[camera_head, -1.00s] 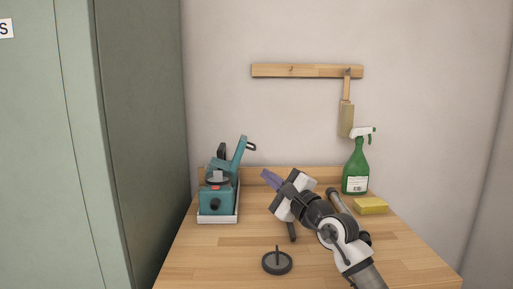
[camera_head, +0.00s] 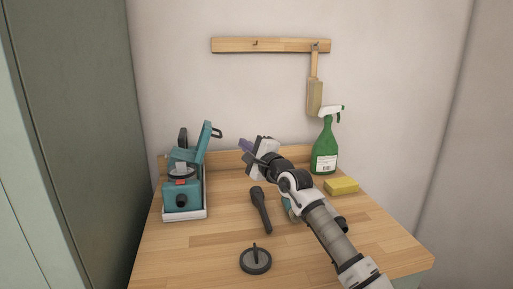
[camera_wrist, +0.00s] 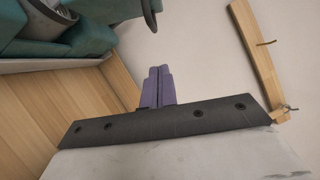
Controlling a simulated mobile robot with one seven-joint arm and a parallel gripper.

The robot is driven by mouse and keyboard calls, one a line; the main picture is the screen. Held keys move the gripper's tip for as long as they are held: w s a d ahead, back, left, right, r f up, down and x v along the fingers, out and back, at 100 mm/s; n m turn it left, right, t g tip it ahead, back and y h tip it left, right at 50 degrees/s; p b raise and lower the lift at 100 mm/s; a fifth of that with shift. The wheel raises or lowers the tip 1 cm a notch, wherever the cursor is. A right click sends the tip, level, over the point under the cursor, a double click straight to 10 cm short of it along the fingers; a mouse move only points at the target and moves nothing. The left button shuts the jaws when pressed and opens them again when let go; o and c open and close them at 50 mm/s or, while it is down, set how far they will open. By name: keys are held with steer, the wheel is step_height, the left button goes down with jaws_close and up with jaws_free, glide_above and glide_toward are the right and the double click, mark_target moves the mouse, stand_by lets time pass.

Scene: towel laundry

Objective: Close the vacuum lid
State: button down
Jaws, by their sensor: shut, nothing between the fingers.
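The vacuum (camera_head: 182,194) is a teal box-shaped unit in a white tray at the left back of the table. Its teal lid (camera_head: 204,144) stands raised and tilted up, with a dark handle at its top. My gripper (camera_head: 245,145) is to the right of the lid, apart from it, with its purple fingers pointing left. In the wrist view the purple fingers (camera_wrist: 157,88) are together and empty. Part of the vacuum (camera_wrist: 75,35) shows at the upper left of that view.
A dark nozzle (camera_head: 261,208) and a round black attachment (camera_head: 256,260) lie on the wooden table (camera_head: 205,240). A green spray bottle (camera_head: 325,150) and yellow sponge (camera_head: 341,186) stand at right. A brush (camera_head: 314,95) hangs from the wall rack (camera_head: 270,45).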

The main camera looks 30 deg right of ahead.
steer(key=shift+w+a+r+p, duration=0.2)
steer(key=shift+a+p, duration=0.15)
steer(key=shift+a, duration=0.3)
steer(key=shift+w+a+r+p, duration=0.1)
steer(key=shift+a+r+p, duration=0.15)
steer(key=shift+a+p, duration=0.25)
steer(key=shift+w+a+r+p, duration=0.1)
steer(key=shift+a+r+p, duration=0.15)
steer(key=shift+a, duration=0.5)
